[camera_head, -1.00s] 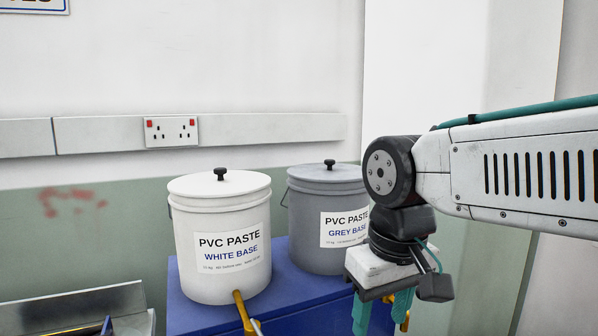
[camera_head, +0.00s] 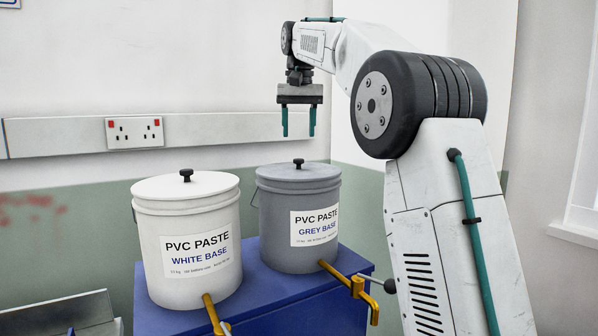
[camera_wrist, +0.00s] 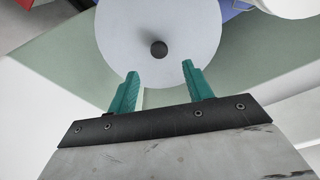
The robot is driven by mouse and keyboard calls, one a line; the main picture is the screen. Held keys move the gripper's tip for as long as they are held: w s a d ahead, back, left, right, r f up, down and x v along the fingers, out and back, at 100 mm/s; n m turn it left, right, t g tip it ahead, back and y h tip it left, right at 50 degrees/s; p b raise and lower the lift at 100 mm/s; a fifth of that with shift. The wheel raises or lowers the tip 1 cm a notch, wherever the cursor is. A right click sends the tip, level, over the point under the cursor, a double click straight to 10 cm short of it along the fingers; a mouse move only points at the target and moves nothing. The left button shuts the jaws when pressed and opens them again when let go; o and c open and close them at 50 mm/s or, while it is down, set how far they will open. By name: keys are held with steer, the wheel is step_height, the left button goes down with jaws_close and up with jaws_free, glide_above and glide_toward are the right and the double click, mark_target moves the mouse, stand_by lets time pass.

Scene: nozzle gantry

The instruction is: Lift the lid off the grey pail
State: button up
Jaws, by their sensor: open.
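The grey pail (camera_head: 272,225) stands upright on the blue cabinet with its label facing me. Its grey lid (camera_head: 275,173) is on top, with a black knob (camera_head: 298,163) at the middle. My gripper (camera_head: 298,134) points down with its two green fingers apart and empty. In the head view it is above the lid, in line with the knob. In the wrist view my gripper (camera_wrist: 160,70) shows the round lid (camera_wrist: 200,30) and the dark knob (camera_wrist: 158,48) just beyond the fingertips, between their lines. The fingers do not touch the knob.
The white pail (camera_head: 187,255), with its own lid and black knob, stands close on the left. The blue cabinet (camera_head: 300,312) carries both pails. Yellow taps (camera_head: 348,282) stick out low at the front. A wall rail with a socket (camera_head: 135,131) runs behind.

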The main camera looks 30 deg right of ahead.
mark_target(299, 165)
steer(key=f, duration=0.7)
steer(key=shift+w+d+f, duration=0.15)
steer(key=shift+w, duration=0.1)
steer(key=c, duration=1.1)
jaws_close()
